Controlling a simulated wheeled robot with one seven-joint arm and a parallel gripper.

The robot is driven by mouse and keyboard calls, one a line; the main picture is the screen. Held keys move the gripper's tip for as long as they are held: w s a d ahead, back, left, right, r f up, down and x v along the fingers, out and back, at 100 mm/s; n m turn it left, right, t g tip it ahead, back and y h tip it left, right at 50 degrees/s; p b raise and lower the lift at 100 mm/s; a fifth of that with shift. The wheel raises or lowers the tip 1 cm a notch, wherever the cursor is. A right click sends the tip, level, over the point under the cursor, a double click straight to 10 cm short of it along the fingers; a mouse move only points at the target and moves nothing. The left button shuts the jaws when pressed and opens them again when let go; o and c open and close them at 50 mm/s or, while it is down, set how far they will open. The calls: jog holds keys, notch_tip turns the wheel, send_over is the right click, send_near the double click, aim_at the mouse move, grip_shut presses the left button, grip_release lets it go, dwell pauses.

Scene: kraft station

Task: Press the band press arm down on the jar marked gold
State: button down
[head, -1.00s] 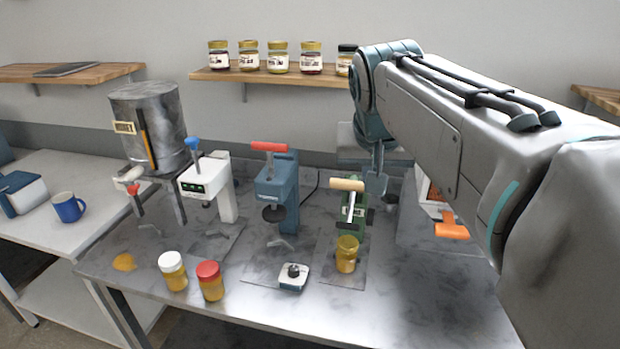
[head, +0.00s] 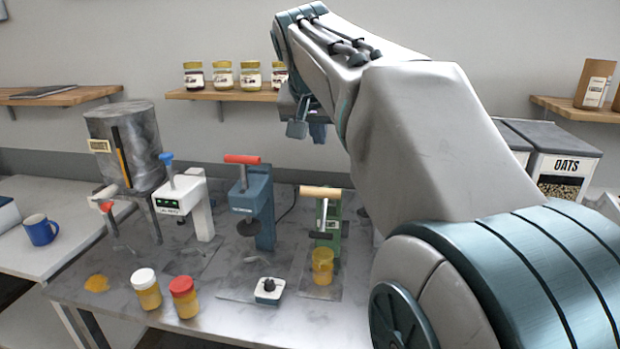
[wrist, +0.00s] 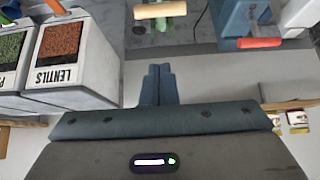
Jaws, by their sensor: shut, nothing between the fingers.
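A green press (head: 327,240) with a pale wooden handle (head: 321,192) stands on the metal table, its arm raised. A jar with a gold-yellow lid (head: 322,262) stands upright on its base plate. The wooden handle also shows at the top of the wrist view (wrist: 160,10). My gripper (head: 297,130) is shut and empty, up in the air above and behind the presses, near the wall shelf. Its closed fingers show in the wrist view (wrist: 158,84), apart from the handle. I cannot read any label naming the band press.
A blue press with a red handle (head: 242,159) and a white press with a blue knob (head: 182,197) stand to the left. A white-lidded jar (head: 146,287) and a red-lidded jar (head: 184,297) stand in front. Bins, one marked oats (head: 565,165), are at right.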

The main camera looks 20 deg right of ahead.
jog(key=p+x, duration=0.1)
jog(key=x, duration=0.8)
jog(key=shift+f+p, duration=0.2)
jog(key=shift+p, duration=0.15)
jog(key=shift+a+f+p, duration=0.1)
jog(key=shift+f+p, duration=0.2)
jog(key=shift+f, duration=1.9)
jog(key=shift+s, duration=0.1)
